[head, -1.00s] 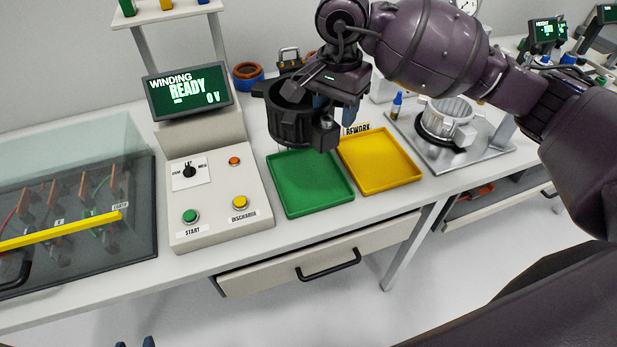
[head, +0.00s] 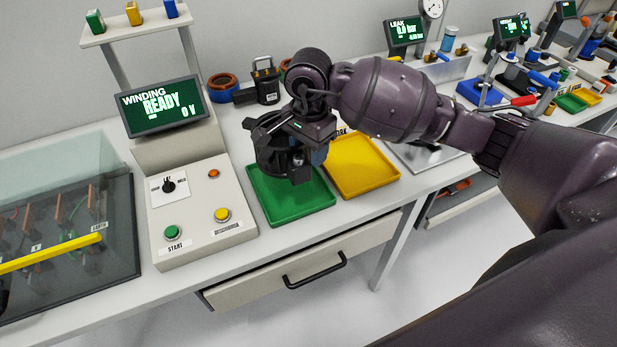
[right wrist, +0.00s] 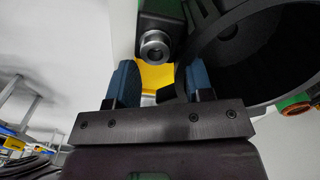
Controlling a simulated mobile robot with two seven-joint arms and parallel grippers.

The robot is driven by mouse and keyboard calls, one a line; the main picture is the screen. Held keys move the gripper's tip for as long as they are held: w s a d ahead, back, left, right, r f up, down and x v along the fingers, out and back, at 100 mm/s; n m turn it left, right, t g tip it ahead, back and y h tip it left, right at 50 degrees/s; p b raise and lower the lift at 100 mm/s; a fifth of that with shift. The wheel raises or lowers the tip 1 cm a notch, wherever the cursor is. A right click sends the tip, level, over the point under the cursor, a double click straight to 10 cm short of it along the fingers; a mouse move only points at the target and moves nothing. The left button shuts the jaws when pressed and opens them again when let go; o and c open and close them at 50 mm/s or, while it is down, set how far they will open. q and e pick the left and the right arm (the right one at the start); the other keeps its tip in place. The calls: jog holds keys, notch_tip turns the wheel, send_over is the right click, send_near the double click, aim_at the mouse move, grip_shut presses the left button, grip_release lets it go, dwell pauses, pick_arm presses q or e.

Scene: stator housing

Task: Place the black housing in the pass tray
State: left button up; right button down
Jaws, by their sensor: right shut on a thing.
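The black housing (head: 264,148) is a dark open cylinder with side lugs. My right gripper (head: 312,156) is shut on it and holds it over the back part of the green tray (head: 310,208). In the right wrist view, the housing's round wall (right wrist: 262,50) is beside the blue-padded fingers (right wrist: 158,84). The gripper hides part of the housing, and a gap below it is hard to judge. No pass label shows on the green tray; the yellow tray (head: 365,180) next to it has a partly hidden label. My left gripper is out of view.
The winding tester (head: 200,212) with its screen and buttons stands left of the green tray. Behind are a black clamp-like block (head: 266,82) and an orange-blue ring (head: 222,86). A drawer handle (head: 315,270) sticks out below the bench edge.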

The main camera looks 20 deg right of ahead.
jog(key=shift+f, duration=4.45)
jog(key=shift+f, duration=0.1)
jog(key=c, duration=0.5)
grip_release()
jog(key=shift+f, duration=0.1)
notch_tip(320, 180, up, 12)
